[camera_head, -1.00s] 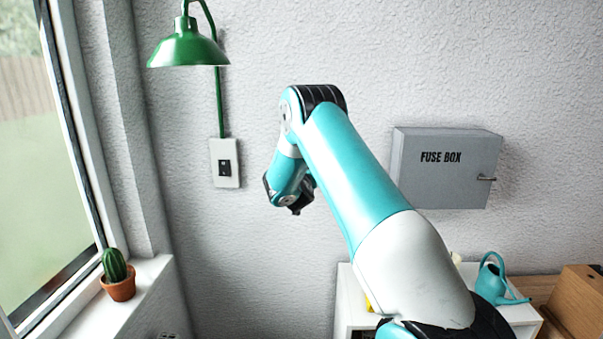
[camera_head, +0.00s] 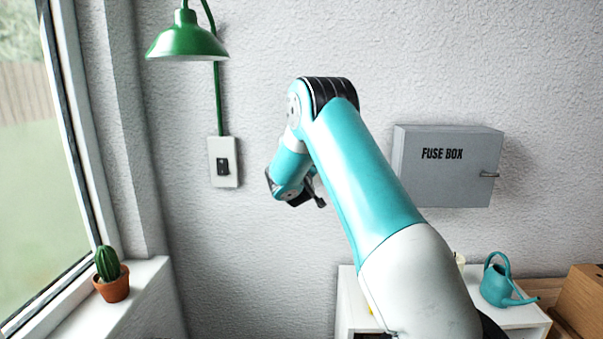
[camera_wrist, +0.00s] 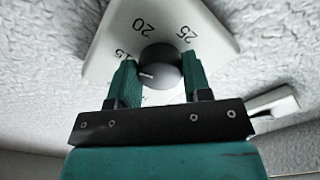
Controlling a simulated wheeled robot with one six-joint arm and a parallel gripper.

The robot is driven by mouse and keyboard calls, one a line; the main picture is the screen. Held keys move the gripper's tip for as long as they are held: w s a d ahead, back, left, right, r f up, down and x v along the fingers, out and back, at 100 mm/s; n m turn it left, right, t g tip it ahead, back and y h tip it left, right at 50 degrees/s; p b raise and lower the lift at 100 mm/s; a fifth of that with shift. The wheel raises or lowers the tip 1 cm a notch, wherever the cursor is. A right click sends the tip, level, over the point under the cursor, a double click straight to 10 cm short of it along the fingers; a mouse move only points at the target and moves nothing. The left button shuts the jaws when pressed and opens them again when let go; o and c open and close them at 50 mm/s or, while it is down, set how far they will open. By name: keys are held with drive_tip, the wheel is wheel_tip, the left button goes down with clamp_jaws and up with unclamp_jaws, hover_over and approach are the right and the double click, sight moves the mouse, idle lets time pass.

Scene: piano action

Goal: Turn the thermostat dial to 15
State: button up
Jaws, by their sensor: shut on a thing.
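The thermostat (camera_wrist: 105,55) is a pale plate on the textured wall in the wrist view, printed with 15, 20 and 25. Its round dark grey dial (camera_wrist: 163,76) has a short white mark on its left part, pointing left, a little below the 15. My gripper (camera_wrist: 159,64) is shut on the dial, with one green finger on each side. The left finger partly covers the 15. In the head view the thermostat is not visible, and my arm blocks part of the wall there.
A green lamp (camera_head: 188,38) hangs above a wall switch (camera_head: 223,163) left of my arm. A grey fuse box (camera_head: 446,167) is on the wall to the right. A potted cactus (camera_head: 112,280) stands on the window sill. A teal watering can (camera_head: 497,287) stands low at right.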

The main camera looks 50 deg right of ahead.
drive_tip(key=shift+a+n, duration=0.15)
drive_tip(key=shift+n, duration=0.95)
drive_tip(key=o, duration=0.9)
drive_tip(key=shift+w+a, duration=0.1)
drive_tip(key=b+v, duration=0.9)
drive_tip(key=v, duration=0.8)
drive_tip(key=shift+s+b, duration=0.35)
drive_tip(key=shift+b, duration=0.05)
